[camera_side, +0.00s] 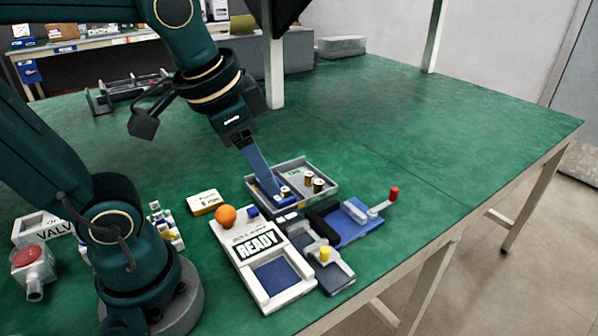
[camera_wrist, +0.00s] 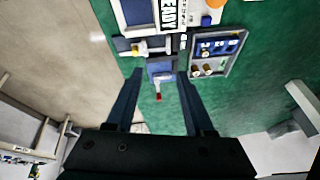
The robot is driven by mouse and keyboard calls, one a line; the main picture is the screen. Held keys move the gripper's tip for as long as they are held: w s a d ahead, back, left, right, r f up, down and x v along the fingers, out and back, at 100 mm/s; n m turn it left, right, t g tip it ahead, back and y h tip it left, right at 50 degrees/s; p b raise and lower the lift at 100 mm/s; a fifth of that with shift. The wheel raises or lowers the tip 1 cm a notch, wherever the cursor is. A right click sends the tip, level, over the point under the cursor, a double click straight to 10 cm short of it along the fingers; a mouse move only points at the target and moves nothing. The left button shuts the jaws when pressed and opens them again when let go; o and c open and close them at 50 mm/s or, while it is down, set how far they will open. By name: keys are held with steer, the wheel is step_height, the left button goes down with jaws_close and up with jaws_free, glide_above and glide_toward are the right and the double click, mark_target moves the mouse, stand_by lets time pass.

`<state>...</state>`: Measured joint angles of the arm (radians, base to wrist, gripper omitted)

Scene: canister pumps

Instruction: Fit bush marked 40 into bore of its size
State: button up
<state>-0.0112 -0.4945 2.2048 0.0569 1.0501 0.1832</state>
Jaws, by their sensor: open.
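Several small brass-and-white bushes stand in a grey tray (camera_side: 331,197), among them one bush (camera_side: 309,179) and another beside it (camera_side: 319,186). The number 40 cannot be read on any of them. A blue strip with pale labels (camera_wrist: 219,46) lies in the tray in the wrist view. My gripper (camera_side: 272,198) appears in front of the tray's left part in the side view and hides some of it. In the wrist view my gripper (camera_wrist: 158,76) is open, with nothing between its fingers. No bore can be made out clearly.
A blue fixture (camera_side: 350,226) with a red-knobbed lever (camera_side: 393,194) stands right of the tray. A grey unit with a yellow knob (camera_side: 325,254) and a white READY board (camera_side: 262,250) are nearer. An orange ball (camera_side: 226,215) is left. The table's right side is clear.

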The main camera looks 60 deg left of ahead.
steer(key=shift+s+d+f+n+t+h, duration=0.15)
steer(key=shift+s+d+f+n+t, duration=0.2)
steer(key=shift+s+f+n, duration=0.3)
steer(key=shift+s+d+f+n+t+h, duration=0.15)
steer(key=shift+s+d+f+n+t, duration=0.15)
steer(key=shift+s+f+n, duration=0.4)
steer(key=shift+s+r+m, duration=0.1)
steer(key=shift+m, duration=0.15)
